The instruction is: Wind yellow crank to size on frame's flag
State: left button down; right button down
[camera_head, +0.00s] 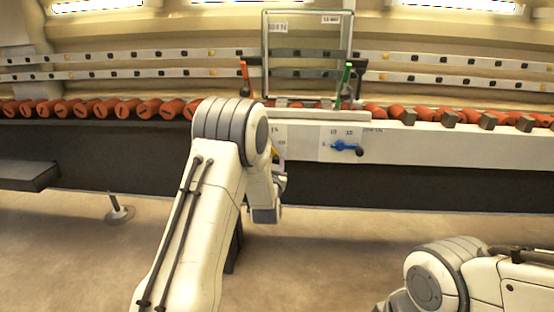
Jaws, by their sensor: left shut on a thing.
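The yellow crank (280,151) shows only as a small yellow patch on the white front panel, beside my left arm's wrist. My left gripper (279,180) is at the crank and is shut on it; the arm hides most of the grip. The clear framed pane (309,70) stands upright on the conveyor. It carries a small white label (278,27) at its upper left and a white flag (331,19) at its upper right, both too small to read surely. My right arm is at the lower right, with its gripper out of view.
A blue crank (346,147) sits on the panel to the right, with a printed scale around it. An orange post (245,77) and a green post (346,76) flank the pane. Orange rollers (128,107) line the conveyor. A support foot (119,212) stands on the floor.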

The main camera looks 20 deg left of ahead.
pick_arm(q)
jog(key=shift+r+m, duration=0.1)
jog(key=shift+m, duration=0.3)
dwell(0.4)
jog(key=c, duration=0.7)
grip_release()
jog(key=shift+o, duration=0.4)
jog(key=shift+a, duration=0.1)
jog(key=p+v, duration=0.4)
jog(key=v, duration=0.6)
jog(key=shift+s, duration=0.25)
